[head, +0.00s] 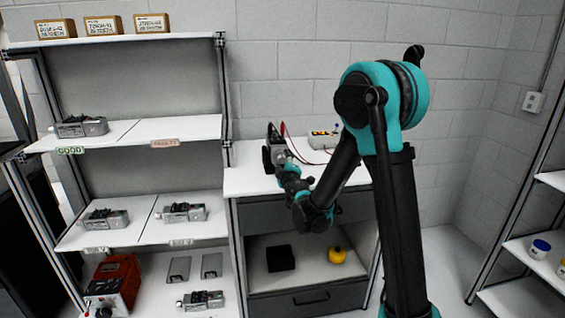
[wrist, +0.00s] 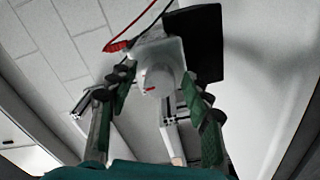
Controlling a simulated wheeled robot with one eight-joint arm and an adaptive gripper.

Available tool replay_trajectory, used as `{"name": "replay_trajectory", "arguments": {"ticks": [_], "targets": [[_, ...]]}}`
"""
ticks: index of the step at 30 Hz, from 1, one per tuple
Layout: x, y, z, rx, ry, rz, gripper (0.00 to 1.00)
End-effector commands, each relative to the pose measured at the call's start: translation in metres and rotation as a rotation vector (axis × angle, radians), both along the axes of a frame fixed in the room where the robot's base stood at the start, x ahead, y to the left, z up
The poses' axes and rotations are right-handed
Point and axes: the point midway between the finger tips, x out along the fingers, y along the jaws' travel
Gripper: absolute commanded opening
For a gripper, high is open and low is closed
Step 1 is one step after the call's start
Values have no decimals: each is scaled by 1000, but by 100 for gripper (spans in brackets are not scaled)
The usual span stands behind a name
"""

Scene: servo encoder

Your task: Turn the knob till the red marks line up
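A servo unit with a pale grey housing (wrist: 160,52) and a round knob (wrist: 160,78) faces my gripper in the wrist view. A small red mark (wrist: 149,89) shows low on the knob. I cannot make out a second red mark. My gripper (wrist: 156,82) is open, with one finger to the left of the knob and one to the right, and gaps visible on both sides. In the head view, my gripper (head: 284,168) is close to the dark unit (head: 274,147) on the workbench (head: 250,180) and partly hides it.
Red and black leads (wrist: 150,18) run above the unit. A pale box with coloured terminals (head: 322,139) stands on the bench to the right. A shelf rack (head: 185,128) with several servo units stands left. Below the bench top are a black box (head: 280,258) and a yellow object (head: 337,255).

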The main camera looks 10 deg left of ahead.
Motion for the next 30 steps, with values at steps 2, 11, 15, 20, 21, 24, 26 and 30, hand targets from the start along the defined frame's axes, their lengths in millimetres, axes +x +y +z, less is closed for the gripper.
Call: {"name": "replay_trajectory", "arguments": {"ticks": [2, 11, 15, 20, 21, 24, 26, 30], "targets": [[0, 0, 0, 0, 0, 0, 50], [-23, -6, 0, 0, 0, 1, 50], [-51, -14, 0, 0, 0, 1, 50], [-82, -23, 0, 0, 0, 2, 50], [-88, -25, 0, 0, 0, 1, 50], [-101, -29, 0, 0, 0, 1, 50], [-107, -30, 0, 0, 0, 1, 50], [-115, -33, 0, 0, 0, 0, 50]]}}
